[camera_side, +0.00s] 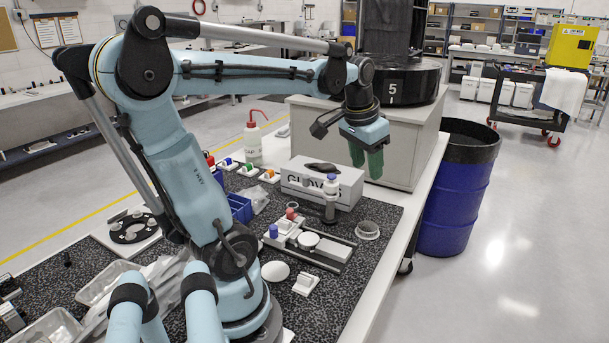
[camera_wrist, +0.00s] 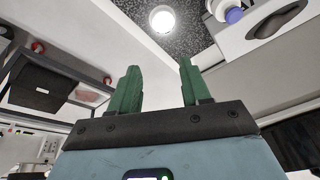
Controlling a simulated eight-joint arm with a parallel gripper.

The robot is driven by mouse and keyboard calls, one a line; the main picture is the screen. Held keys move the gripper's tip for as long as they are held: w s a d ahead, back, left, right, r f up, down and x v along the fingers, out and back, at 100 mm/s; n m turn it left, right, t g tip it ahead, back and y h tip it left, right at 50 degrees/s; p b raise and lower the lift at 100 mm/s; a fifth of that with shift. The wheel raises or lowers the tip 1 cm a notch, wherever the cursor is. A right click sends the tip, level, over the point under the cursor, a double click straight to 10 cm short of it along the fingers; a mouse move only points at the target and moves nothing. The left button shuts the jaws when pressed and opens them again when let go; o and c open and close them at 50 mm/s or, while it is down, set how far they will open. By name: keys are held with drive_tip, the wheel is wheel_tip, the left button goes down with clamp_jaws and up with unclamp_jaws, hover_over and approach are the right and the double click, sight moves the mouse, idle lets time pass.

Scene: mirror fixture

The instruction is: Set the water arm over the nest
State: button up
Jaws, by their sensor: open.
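My gripper (camera_side: 367,160) hangs over the right side of the bench, to the right of and above the gloves box. Its green fingers point down, apart and empty; they also show apart in the wrist view (camera_wrist: 159,88). The fixture (camera_side: 310,241) sits on the speckled mat, with a blue knob (camera_side: 273,231), a red knob (camera_side: 290,214), a pale round disc (camera_side: 308,240) and dark rails. I cannot tell which part is the water arm or which is the nest.
A red-topped wash bottle (camera_side: 253,143) is farther back. A grey cabinet (camera_side: 420,150) stands behind my gripper. The mat right of the cup is clear.

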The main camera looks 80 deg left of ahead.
drive_tip(key=s+a+r+n+g, duration=0.1)
drive_tip(key=s+a+n+g, duration=0.15)
drive_tip(key=a, duration=0.65)
drive_tip(key=h, duration=0.2)
approach(306, 175)
drive_tip(key=shift+n+g, duration=0.25)
drive_tip(key=f, duration=0.9)
drive_tip(key=shift+w+d+f, duration=0.2)
drive_tip(key=shift+d+f, duration=0.05)
drive_tip(key=shift+f, duration=0.05)
clamp_jaws()
